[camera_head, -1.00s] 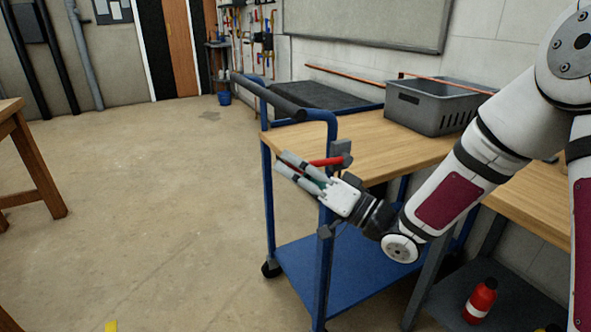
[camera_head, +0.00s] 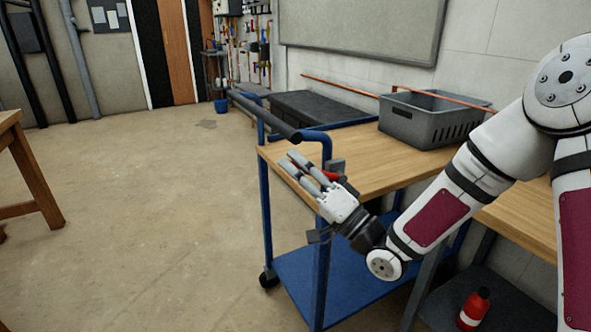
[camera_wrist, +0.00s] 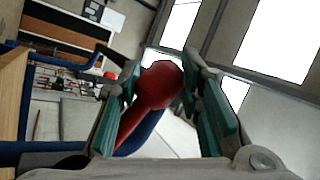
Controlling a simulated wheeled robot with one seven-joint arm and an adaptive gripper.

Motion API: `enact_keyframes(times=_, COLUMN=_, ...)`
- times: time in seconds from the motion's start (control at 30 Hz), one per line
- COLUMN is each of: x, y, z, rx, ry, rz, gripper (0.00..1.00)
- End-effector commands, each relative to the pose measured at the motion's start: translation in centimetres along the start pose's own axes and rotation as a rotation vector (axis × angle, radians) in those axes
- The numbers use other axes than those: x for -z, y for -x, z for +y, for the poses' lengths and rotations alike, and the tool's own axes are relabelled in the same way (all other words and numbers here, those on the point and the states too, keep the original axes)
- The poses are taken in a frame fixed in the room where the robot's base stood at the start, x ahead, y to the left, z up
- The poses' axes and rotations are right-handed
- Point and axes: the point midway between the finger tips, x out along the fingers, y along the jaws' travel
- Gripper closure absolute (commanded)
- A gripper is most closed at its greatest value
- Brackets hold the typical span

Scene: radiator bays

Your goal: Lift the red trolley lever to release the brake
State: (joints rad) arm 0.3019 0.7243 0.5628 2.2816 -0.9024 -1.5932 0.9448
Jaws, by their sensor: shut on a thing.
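The red trolley lever (camera_wrist: 158,86) shows large in the wrist view, its rounded knob between the two fingers and its shaft running down to the left. In the head view only a bit of the red lever (camera_head: 330,175) shows behind my gripper (camera_head: 305,172), near the post of the blue trolley (camera_head: 325,262). My gripper is shut on the lever in the wrist view (camera_wrist: 165,90), fingers on either side of the knob. The fingers point up and to the left in the head view. Much of the lever is hidden there by the gripper.
The trolley's dark push handle (camera_head: 262,115) is just beyond my fingers. A red bottle (camera_head: 474,308) stands low at right.

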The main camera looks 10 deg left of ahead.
Motion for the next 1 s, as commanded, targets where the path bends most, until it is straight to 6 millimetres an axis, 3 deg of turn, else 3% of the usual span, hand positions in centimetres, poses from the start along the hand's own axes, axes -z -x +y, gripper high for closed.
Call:
enact_keyframes(times=0.13, x=0.2, y=0.0, z=0.0, rx=0.002, ry=0.002, rz=0.006, gripper=1.0)
enact_keyframes(times=0.17, x=0.3, y=0.0, z=0.0, rx=0.002, ry=0.003, rz=0.006, gripper=0.61)
enact_keyframes(times=0.23, x=0.2, y=0.0, z=0.0, rx=0.002, ry=0.003, rz=0.006, gripper=0.46)
enact_keyframes(times=0.67, x=0.2, y=0.8, z=0.0, rx=0.0, ry=0.003, rz=0.003, gripper=0.46)
enact_keyframes(times=1.0, x=0.2, y=7.2, z=0.1, rx=-0.004, ry=0.002, rz=0.006, gripper=0.46)
